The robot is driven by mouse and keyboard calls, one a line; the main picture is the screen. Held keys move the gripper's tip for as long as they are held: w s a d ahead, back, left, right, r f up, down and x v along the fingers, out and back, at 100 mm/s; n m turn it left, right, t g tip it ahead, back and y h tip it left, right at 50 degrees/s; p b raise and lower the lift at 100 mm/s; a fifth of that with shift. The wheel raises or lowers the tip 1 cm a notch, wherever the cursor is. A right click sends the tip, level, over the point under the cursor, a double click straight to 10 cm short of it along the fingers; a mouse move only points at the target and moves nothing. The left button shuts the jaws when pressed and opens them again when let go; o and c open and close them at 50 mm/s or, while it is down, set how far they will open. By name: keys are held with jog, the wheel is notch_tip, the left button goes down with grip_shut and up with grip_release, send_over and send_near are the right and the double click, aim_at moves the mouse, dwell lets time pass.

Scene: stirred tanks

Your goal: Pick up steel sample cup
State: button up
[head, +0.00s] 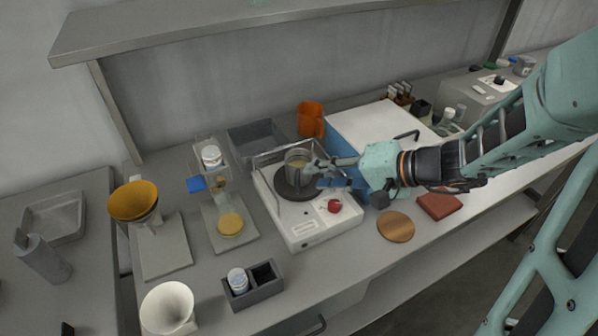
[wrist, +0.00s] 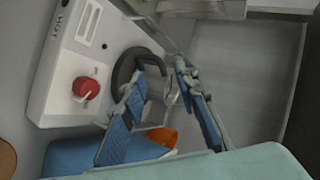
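The steel sample cup (head: 297,157) stands on the round dark plate (head: 291,190) of the white hotplate in the head view. My gripper (head: 318,172) reaches in from the right, with its fingertips close beside the cup. In the wrist view the fingers with blue pads (wrist: 162,72) are spread apart. The cup (wrist: 156,84) shows partly between and beyond them, and the left finger hides some of it. I cannot tell whether a finger touches the cup.
The hotplate (head: 318,234) has a red knob (head: 334,206) and a metal rail around its back. A blue-sided box (head: 345,140), an orange jug (head: 311,119) and a grey bin (head: 258,140) stand behind. A copper disc (head: 396,226) lies at the front right.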

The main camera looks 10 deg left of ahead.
aim_at(299, 176)
jog(key=x, duration=0.5)
jog(key=shift+w+a+p, duration=0.25)
jog(key=shift+w+p, duration=0.05)
jog(key=shift+p, duration=0.05)
grip_shut()
